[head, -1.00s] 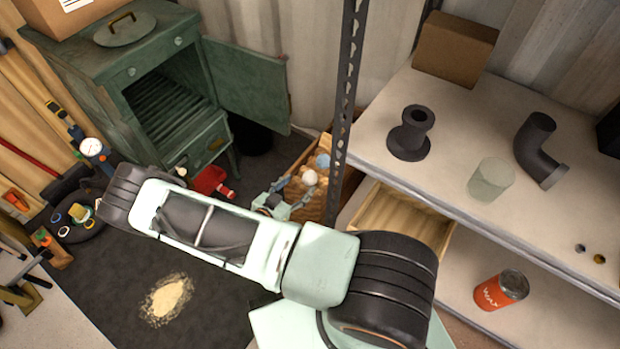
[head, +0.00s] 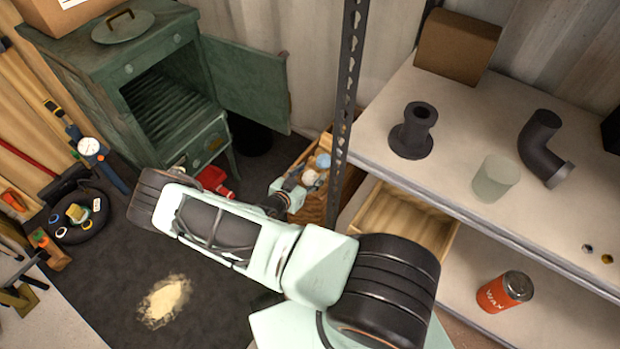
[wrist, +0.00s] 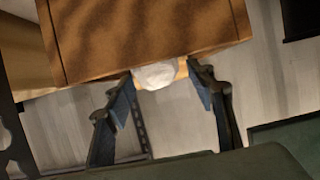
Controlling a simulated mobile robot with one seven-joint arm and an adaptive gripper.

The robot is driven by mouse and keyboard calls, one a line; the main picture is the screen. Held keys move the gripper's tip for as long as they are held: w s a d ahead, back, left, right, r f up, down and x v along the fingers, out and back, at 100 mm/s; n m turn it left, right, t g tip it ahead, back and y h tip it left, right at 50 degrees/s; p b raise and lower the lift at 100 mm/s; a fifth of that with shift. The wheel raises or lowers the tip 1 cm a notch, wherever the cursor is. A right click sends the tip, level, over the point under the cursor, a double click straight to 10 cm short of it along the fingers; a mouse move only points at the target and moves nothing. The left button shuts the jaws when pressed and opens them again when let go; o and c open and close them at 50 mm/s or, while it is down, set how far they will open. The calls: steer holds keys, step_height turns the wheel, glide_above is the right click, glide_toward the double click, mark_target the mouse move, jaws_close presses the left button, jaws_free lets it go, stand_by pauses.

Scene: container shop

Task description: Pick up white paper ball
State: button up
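The white paper ball (head: 310,178) is at the brown crate (head: 318,206) behind the dark shelf post in the head view. My gripper (head: 292,188) is at the left side of the ball, partly hidden by my arm. In the wrist view the ball (wrist: 156,75) lies between the tips of my gripper (wrist: 160,80). The two fingers are spread apart, one on each side of the ball. Whether either fingertip touches it is hard to tell. The lower part of the crate is hidden by the post and my arm.
A bluish ball (head: 322,160) lies close by the white one. The perforated post (head: 347,100) stands just right, with the shelf (head: 455,150) and an open wooden drawer (head: 400,218). The green stove (head: 160,90) and a red object (head: 214,180) are left.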

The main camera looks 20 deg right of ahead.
steer(key=c, duration=0.6)
